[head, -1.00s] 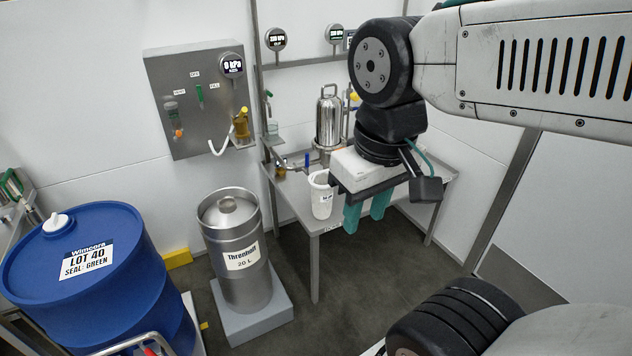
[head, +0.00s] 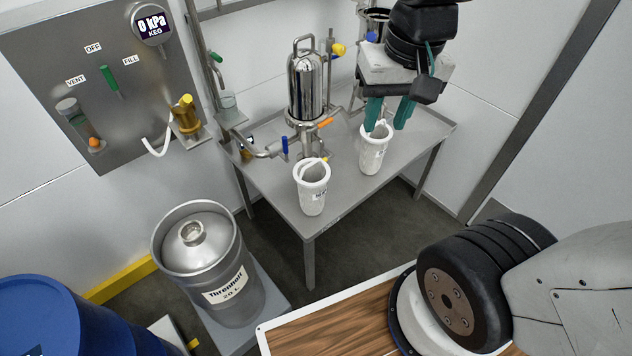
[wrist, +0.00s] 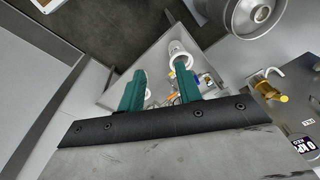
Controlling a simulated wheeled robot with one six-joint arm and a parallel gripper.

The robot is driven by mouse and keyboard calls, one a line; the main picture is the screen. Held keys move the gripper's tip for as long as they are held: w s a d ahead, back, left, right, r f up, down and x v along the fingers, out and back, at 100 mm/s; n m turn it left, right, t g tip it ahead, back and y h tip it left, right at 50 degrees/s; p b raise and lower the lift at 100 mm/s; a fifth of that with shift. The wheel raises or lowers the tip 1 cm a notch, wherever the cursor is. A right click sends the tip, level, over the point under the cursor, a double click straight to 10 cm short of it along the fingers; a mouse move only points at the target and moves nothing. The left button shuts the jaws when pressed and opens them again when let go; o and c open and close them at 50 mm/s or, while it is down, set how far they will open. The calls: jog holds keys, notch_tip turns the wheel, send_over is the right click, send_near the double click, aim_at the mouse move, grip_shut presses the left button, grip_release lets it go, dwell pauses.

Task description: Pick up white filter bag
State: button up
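Two white filter bags with open round tops stand upright on the steel table. The left bag (head: 312,196) is near the table's front corner, and the right bag (head: 374,155) is farther back. Both have small labels I cannot read. My gripper (head: 387,126) has two green fingers spread apart with nothing held between them. In the head view its fingertips are at the rim of the right bag, the left one overlapping it; I cannot tell if they touch. In the wrist view one bag (wrist: 180,53) shows beside the right finger; a small white patch shows by the left finger.
A steel filter housing (head: 307,85) with valves and pipes stands on the table (head: 345,205) behind the bags. A steel keg (head: 207,260) is at the left front, near a blue drum (head: 70,325). A wall panel (head: 60,50) carries a gauge. Bare tabletop lies between the bags.

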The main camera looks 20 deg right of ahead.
jog(key=w+a+f+m, duration=0.1)
jog(key=w+f+m, duration=0.3)
jog(key=w+f, duration=0.5)
jog(key=m, duration=0.8)
send_near(310, 164)
jog(key=shift+t+y, duration=0.3)
jog(key=f, duration=0.7)
jog(key=shift+w, duration=0.3)
jog(key=shift+w+f, duration=0.15)
jog(key=shift+f, duration=0.4)
grip_shut()
